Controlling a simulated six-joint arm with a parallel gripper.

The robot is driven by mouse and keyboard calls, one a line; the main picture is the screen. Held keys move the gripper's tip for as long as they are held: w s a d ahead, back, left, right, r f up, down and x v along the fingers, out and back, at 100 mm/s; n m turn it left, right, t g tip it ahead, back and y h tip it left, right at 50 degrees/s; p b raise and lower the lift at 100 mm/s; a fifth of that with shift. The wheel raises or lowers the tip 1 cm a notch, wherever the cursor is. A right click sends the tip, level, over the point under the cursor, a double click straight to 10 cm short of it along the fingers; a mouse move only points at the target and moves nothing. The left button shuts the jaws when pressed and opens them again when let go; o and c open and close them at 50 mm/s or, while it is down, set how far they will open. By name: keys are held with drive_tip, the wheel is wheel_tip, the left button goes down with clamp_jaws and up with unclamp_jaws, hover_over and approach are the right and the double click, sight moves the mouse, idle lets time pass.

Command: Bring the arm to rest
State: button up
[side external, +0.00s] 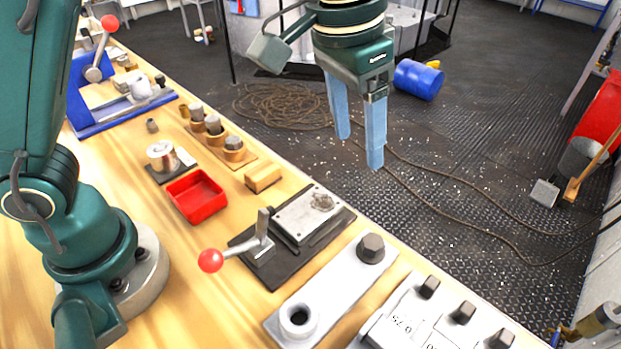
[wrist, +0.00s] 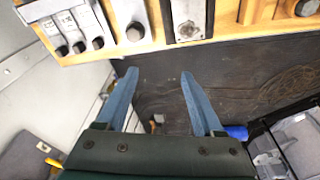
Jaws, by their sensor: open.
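My gripper (side external: 358,140) has two blue fingers. It hangs in the air beyond the far edge of the wooden bench (side external: 215,260), over the dark deck floor. The fingers are apart with nothing between them. In the wrist view my gripper (wrist: 157,85) is also open and empty, with the bench edge at the top of the picture. My green arm stands at the left in the side view, on a round grey base.
The bench holds a red tray (side external: 197,196), a clamp with a red ball handle (side external: 210,260), a plate with a bolt (side external: 335,290) and several metal parts. A blue drum (side external: 418,80) lies on the floor. A cable (side external: 450,190) trails across the deck.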

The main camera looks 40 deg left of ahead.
drive_tip(key=s+a+r+n+t, duration=0.25)
drive_tip(key=s+a+r, duration=0.35)
drive_tip(key=a, duration=0.4)
drive_tip(key=s+a+f+t, duration=0.1)
drive_tip(key=s+a+f, duration=0.2)
drive_tip(key=s+f, duration=0.4)
drive_tip(key=shift+s+a+n+y, duration=0.3)
drive_tip(key=shift+s+n+y, duration=0.1)
drive_tip(key=shift+s, duration=0.2)
